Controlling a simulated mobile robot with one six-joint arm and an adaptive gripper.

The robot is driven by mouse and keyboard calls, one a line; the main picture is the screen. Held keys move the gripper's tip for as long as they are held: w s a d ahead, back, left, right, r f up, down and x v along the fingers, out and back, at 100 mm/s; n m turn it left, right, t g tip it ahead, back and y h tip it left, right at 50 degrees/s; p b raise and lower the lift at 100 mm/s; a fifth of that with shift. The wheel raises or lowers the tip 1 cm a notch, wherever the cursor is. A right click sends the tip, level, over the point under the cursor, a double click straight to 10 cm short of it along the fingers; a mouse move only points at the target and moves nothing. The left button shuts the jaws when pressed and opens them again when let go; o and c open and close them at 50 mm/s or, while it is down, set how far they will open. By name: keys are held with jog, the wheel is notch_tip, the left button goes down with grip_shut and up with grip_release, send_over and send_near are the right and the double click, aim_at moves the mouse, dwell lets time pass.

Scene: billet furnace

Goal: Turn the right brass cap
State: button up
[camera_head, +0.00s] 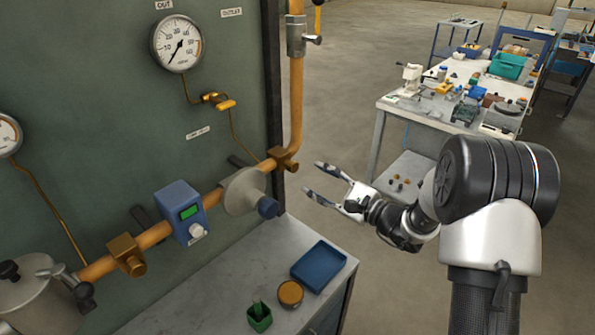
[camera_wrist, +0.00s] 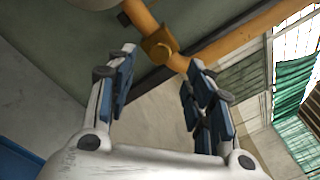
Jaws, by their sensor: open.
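The right brass cap (camera_head: 288,165) sits on a brass fitting at the right end of the horizontal copper-coloured pipe, near the panel's right edge. In the wrist view the cap (camera_wrist: 160,47) is ahead, at the upper middle, between and beyond the fingertips. My gripper (camera_head: 314,179) is open and empty, just right of the cap, its fingers pointing left towards it. In the wrist view my gripper (camera_wrist: 163,62) shows both fingers spread apart with a gap to the cap. A similar left brass fitting (camera_head: 126,254) is further left on the pipe.
Below are a blue tray (camera_head: 319,266) and a green cup (camera_head: 260,317).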

aim_at(295, 168)
jog(key=b+x, duration=0.1)
jog(key=x, duration=0.7)
jog(key=shift+c, duration=0.3)
jog(key=c, duration=1)
